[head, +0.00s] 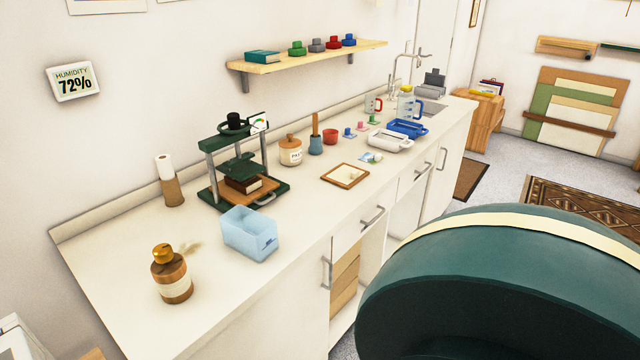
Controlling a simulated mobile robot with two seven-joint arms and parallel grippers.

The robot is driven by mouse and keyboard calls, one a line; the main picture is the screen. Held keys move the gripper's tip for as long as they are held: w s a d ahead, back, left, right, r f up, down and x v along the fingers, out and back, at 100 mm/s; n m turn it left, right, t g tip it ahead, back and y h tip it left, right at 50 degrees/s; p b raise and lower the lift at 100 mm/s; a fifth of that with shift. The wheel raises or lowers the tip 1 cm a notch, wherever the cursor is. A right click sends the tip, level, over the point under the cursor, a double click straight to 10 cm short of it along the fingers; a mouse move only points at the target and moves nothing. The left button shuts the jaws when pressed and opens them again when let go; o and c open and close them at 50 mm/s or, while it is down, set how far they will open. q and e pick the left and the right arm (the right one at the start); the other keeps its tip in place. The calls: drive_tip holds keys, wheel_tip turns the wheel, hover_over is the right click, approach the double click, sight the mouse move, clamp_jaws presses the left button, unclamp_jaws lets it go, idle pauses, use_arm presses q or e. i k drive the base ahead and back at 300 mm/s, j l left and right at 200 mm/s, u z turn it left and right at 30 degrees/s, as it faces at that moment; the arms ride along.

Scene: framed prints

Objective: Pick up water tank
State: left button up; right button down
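A light blue, open-topped tank (250,233) with a small dark blue mark on its front stands upright on the white counter, near its front edge. It looks like the water tank. It is to the right of a brown bottle and in front of a dark green press. Nothing touches it that I can see. Neither of my grippers is in view.
The counter (120,270) bears a brown bottle (172,275), a green press (240,165), a jar (290,150), a framed piece (345,175) and blue and white trays further back. A large dark green rounded shape (490,290) blocks the lower right.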

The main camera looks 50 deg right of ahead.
sight(252, 233)
drive_tip(key=j+z, duration=0.15)
drive_tip(key=z, duration=1.5)
drive_tip(key=i+j, duration=0.1)
drive_tip(key=j, duration=0.35)
drive_tip(key=i+j+z, duration=0.1)
drive_tip(key=j, duration=0.35)
drive_tip(key=l, duration=0.6)
drive_tip(key=k+l, duration=0.1)
drive_tip(key=l, duration=0.45)
